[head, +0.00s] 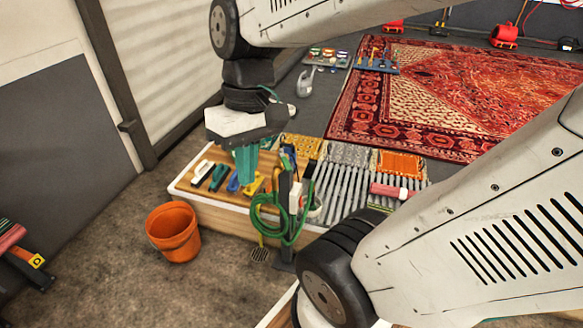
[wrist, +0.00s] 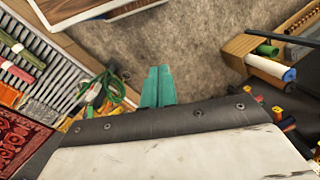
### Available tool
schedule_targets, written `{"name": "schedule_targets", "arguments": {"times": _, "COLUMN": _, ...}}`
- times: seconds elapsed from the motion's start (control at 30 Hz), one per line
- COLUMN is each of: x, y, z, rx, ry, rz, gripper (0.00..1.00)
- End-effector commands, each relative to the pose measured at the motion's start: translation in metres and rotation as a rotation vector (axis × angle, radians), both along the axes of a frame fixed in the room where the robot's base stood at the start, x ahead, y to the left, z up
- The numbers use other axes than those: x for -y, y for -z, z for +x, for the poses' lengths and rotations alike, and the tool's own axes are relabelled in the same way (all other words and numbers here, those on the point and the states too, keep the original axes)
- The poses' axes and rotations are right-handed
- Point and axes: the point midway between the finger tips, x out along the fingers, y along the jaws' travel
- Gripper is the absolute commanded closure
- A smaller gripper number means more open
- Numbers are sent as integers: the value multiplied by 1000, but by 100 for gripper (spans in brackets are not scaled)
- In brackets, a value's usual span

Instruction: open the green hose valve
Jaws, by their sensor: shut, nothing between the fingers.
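A green hose (head: 262,222) hangs in loops on a dark upright post (head: 284,190) at the front edge of the low washing bench. I cannot make out the green valve's handle or its position for certain. My gripper (head: 247,180) has teal fingers, shut and empty, pointing down just left of the post's top in the head view. In the wrist view my gripper (wrist: 158,72) points up the picture, and the coiled hose (wrist: 104,92) lies to its left, apart from the fingers.
The wooden bench (head: 205,212) carries brushes, scrapers and a slatted grey rack (head: 340,178). An orange bucket (head: 173,232) stands on the floor to its left. A patterned red rug (head: 440,85) lies behind. Brown floor (head: 110,220) at the left is clear.

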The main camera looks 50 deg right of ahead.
Motion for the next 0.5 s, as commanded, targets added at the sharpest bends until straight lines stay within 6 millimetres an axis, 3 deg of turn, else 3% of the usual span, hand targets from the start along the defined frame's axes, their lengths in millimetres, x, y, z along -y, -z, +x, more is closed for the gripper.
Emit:
{"name": "schedule_targets", "arguments": {"times": 0.27, "x": 40, "y": 35, "z": 59, "rx": -111, "ry": 155, "rz": 408, "gripper": 100}}
{"name": "schedule_targets", "arguments": {"times": 0.5, "x": 111, "y": 76, "z": 104, "rx": 4, "ry": 341, "rz": 762, "gripper": 100}}
